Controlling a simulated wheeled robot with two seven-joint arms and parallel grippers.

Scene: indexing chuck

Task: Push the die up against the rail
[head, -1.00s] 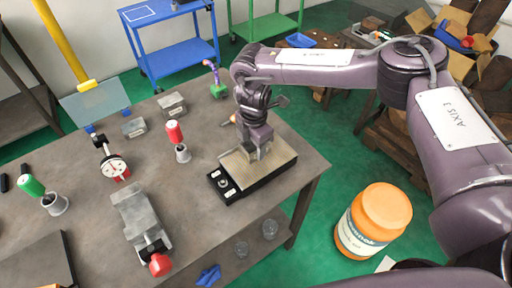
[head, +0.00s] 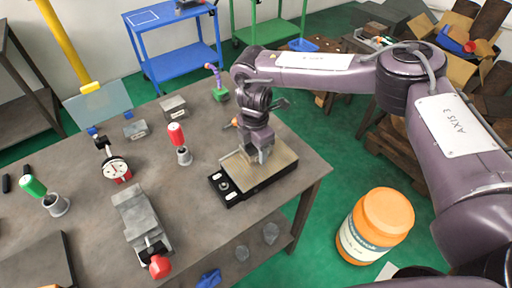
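My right gripper (head: 261,155) points down at a tan plate (head: 280,167) on a black base (head: 262,188) near the table's right edge. Its tips are at or just above the plate, towards the plate's back. I cannot tell whether the fingers are open or shut, or whether they touch anything. A small pale grey shape shows at the fingertips; I cannot tell if it is the die or part of the gripper. No separate die or rail can be made out. My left gripper is not in view.
On the table (head: 203,226) stand a red-handled tool (head: 179,143), a dial gauge (head: 116,169), a grey vise (head: 140,215), grey blocks (head: 173,107) and a green-handled tool (head: 43,194). An orange tub (head: 383,220) is beyond the right edge. The table between vise and base is clear.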

